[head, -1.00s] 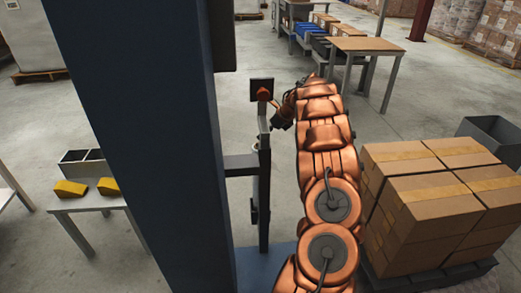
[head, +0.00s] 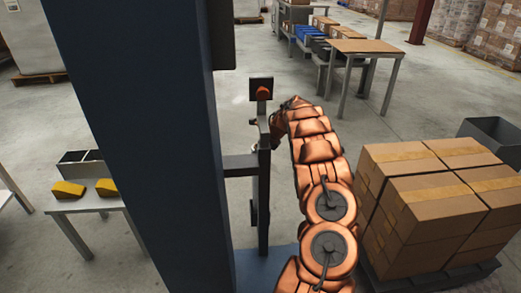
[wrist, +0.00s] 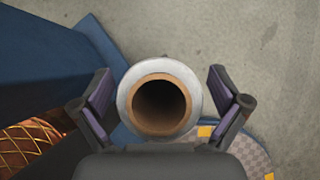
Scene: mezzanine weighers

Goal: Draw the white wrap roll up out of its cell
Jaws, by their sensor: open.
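The white wrap roll (wrist: 160,64) shows end-on in the wrist view, with a pale outer ring and a brown cardboard core around a dark hole. My gripper (wrist: 160,80) is open, with one dark finger on the left of the roll and one on the right. A gap shows between each finger and the roll, so nothing is gripped. The walls of the roll's cell cannot be made out. In the head view my arm mostly hides the gripper, and I cannot make out the roll there.
A thick blue column (head: 140,140) stands left of my arm, with a dark upright post (head: 263,190) beside it. Stacked cartons (head: 425,205) stand close on the right. A small table (head: 85,203) with yellow pieces is at left. Open floor lies beyond the arm.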

